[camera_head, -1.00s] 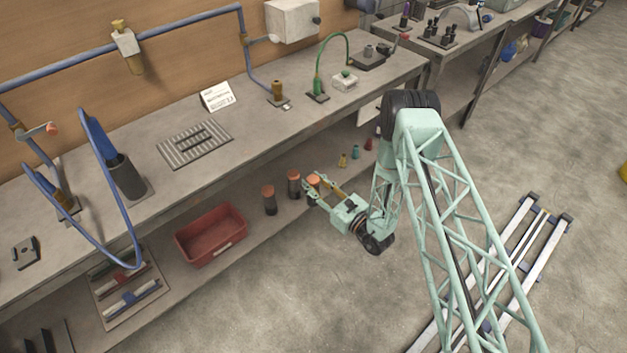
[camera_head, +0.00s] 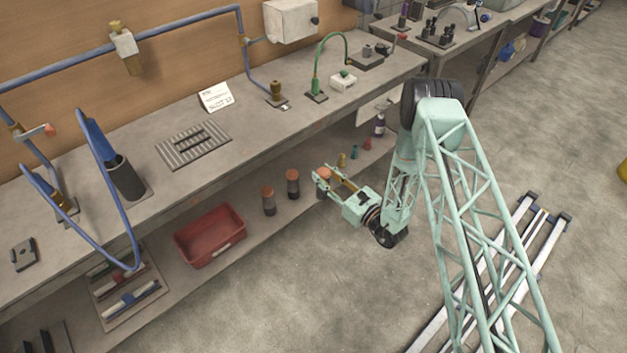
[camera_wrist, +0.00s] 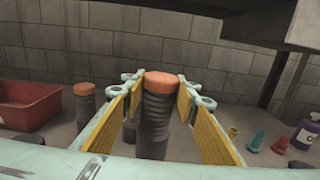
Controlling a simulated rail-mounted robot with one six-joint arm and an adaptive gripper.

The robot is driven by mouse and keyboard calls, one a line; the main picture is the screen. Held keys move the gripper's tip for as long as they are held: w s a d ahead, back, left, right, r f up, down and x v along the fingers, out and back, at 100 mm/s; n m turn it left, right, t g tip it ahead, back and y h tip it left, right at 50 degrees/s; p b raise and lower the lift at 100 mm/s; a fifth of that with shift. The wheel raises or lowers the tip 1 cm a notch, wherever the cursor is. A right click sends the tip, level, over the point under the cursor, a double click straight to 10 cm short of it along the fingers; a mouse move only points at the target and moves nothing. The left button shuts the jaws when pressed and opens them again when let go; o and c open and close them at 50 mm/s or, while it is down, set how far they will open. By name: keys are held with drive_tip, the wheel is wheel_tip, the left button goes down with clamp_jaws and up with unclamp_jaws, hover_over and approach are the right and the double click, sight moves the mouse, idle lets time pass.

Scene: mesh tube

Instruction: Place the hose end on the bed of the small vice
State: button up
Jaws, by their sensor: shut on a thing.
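My gripper (camera_head: 325,178) is low in front of the bench's lower shelf. Its yellow-padded fingers are closed on both sides of a dark ribbed cylinder with an orange top (camera_wrist: 155,115); I cannot tell whether this is the hose end. The cylinder is upright, and its orange top (camera_head: 323,173) also shows in the head view. A blue hose (camera_head: 112,205) loops from a dark holder on the bench down past the front edge. A dark fixture (camera_head: 372,56) at the bench's far end may be the small vice, but it is too small to be sure.
Two similar orange-topped cylinders (camera_head: 268,200) and a red bin (camera_head: 210,236) stand left of my gripper on the lower shelf. Small coloured cones (camera_head: 355,153) and a purple bottle (camera_head: 380,125) are to the right. The worktop (camera_head: 230,140) overhangs the shelf.

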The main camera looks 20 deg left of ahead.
drive_tip(key=w+d+r+m+t, duration=0.1)
drive_tip(key=w+d+r, duration=0.2)
drive_tip(key=d+r, duration=0.75)
drive_tip(key=w+d+r, duration=0.3)
drive_tip(key=d+r, duration=0.4)
drive_tip(key=d, duration=0.6)
drive_tip(key=s+d+r, duration=0.3)
drive_tip(key=d+r, duration=0.4)
drive_tip(key=d, duration=0.4)
drive_tip(key=s+d+r+h, duration=0.1)
drive_tip(key=s+d+r, duration=0.2)
drive_tip(key=d+r, duration=0.4)
drive_tip(key=shift+s+d+r+t, duration=0.2)
drive_tip(key=shift+d+t, duration=0.1)
drive_tip(key=shift+d, duration=1.85)
